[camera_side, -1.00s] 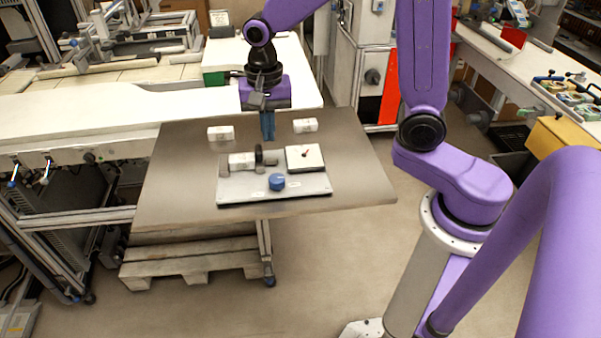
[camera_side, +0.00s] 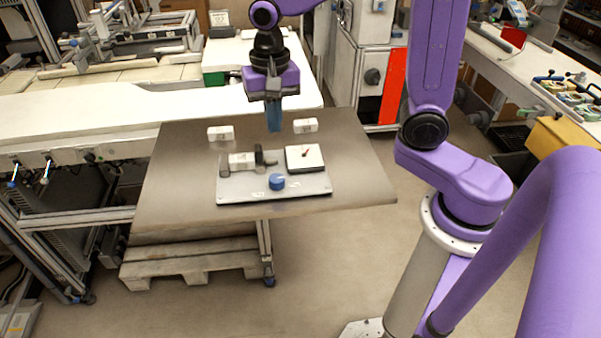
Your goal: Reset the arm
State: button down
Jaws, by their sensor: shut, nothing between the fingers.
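My gripper (camera_side: 274,127) has blue fingers that are shut with nothing between them. It points down and hangs above the far half of the grey-brown table (camera_side: 180,180). In the picture it is between two small white blocks, the left one (camera_side: 221,133) and the right one (camera_side: 305,126), apart from both. Below it in the picture is a grey plate (camera_side: 240,192) with a white and dark device (camera_side: 243,161), a blue knob (camera_side: 277,182) and a white gauge with a needle (camera_side: 305,157).
A long white bench (camera_side: 80,115) runs behind and left of the table. A grey cabinet with a red-orange panel (camera_side: 393,85) stands behind it at right. A wooden pallet (camera_side: 190,264) lies under the table. The table's left and right sides are bare.

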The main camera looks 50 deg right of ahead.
jog(key=s+d+f+n, duration=0.1)
jog(key=s+d+n, duration=0.1)
jog(key=s+n, duration=0.7)
jog(key=s+d+n, duration=0.1)
jog(key=s+n, duration=0.9)
jog(key=s, duration=0.2)
jog(key=shift+s+d+f+n, duration=0.25)
jog(key=shift+d+f+n, duration=0.05)
jog(key=shift+d+f, duration=0.1)
